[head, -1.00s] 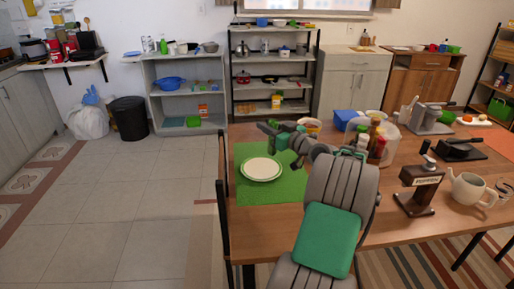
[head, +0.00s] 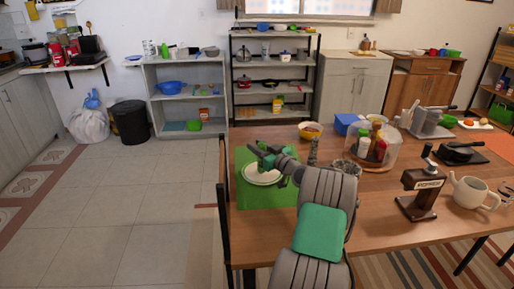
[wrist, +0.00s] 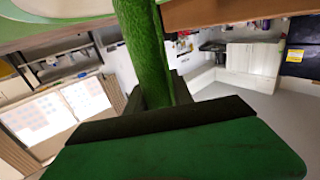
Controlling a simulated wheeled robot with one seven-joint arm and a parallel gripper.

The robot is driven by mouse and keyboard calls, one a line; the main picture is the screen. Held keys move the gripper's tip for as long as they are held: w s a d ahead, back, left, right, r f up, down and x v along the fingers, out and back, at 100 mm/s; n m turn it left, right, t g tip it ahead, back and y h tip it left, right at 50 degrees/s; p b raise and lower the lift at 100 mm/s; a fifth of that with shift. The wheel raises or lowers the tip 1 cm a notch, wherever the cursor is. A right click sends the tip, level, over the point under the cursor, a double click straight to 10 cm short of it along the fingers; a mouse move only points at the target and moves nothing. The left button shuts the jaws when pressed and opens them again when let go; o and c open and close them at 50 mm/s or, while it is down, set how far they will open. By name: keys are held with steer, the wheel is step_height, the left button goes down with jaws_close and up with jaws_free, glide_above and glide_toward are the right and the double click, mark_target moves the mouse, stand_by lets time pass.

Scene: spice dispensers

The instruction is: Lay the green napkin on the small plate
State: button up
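The small plate (head: 262,178), pale with a green rim, lies on a green mat (head: 262,197) at the left end of the table. My gripper (head: 262,154) is over the plate and hides its far part. In the wrist view, my gripper (wrist: 160,88) has its dark fingers closed around a green, textured cloth, the green napkin (wrist: 146,42), which extends up out of the fingers. A pale curved rim, probably the plate, shows at the upper left there. In the head view the napkin is hard to tell from the green gripper parts, and I cannot tell whether it touches the plate.
A dark brown stand (head: 419,196) and a white teapot (head: 470,190) are farther right. The table's left edge is close to the mat.

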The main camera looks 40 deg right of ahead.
steer(key=o, duration=0.5)
steer(key=shift+c, duration=0.2)
steer(key=s, duration=1.2)
steer(key=shift+a+r, duration=0.15)
steer(key=shift+r, duration=0.05)
